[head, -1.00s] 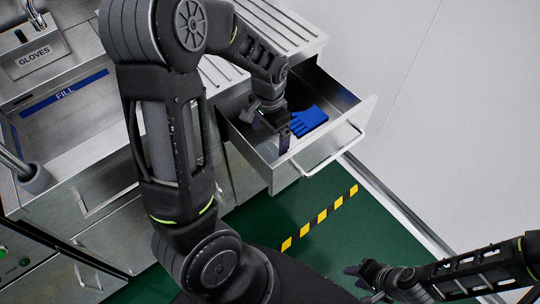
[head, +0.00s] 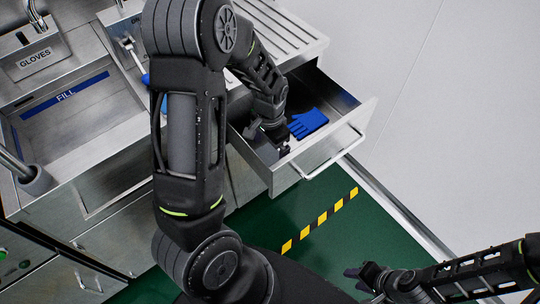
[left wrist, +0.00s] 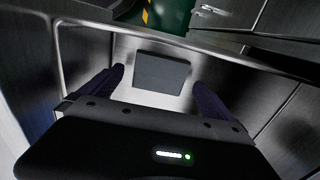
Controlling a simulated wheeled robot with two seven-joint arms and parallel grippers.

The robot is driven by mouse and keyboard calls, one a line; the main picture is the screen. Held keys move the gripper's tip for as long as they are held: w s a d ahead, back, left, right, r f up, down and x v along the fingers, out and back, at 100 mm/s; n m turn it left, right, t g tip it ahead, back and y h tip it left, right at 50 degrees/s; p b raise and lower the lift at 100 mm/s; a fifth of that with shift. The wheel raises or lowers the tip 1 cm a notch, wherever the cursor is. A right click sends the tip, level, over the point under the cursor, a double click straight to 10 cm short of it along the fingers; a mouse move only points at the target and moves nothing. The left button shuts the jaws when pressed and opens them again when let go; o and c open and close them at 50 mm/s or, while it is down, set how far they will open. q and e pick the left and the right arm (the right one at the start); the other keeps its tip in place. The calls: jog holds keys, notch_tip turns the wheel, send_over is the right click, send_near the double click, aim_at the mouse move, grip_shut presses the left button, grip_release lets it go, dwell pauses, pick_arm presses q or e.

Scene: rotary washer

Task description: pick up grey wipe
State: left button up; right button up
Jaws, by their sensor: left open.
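The grey wipe (left wrist: 161,73) is a flat dark grey rectangle on the drawer floor, centred in the left wrist view. My left gripper (left wrist: 158,88) is open above it, with one finger on each side of the wipe and apart from it in the picture. In the head view my left gripper (head: 270,133) is inside the open drawer (head: 350,108), and the arm hides the wipe there. My right gripper (head: 362,278) is at the bottom right over the floor, away from the drawer; its jaw state is unclear.
A blue glove (head: 308,123) lies in the drawer beside my left gripper. The drawer has steel walls and a bar handle (head: 335,152) at the front. Green floor with a yellow-black stripe (head: 320,220) is clear.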

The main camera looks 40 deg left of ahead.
aim_at(270, 155)
pick_arm(q)
notch_tip(270, 155, down, 2)
jog(key=shift+f, duration=0.1)
jog(key=shift+c, duration=0.4)
jog(key=c, duration=1.3)
jog(key=shift+o, duration=0.2)
notch_tip(270, 155, up, 10)
dwell(0.5)
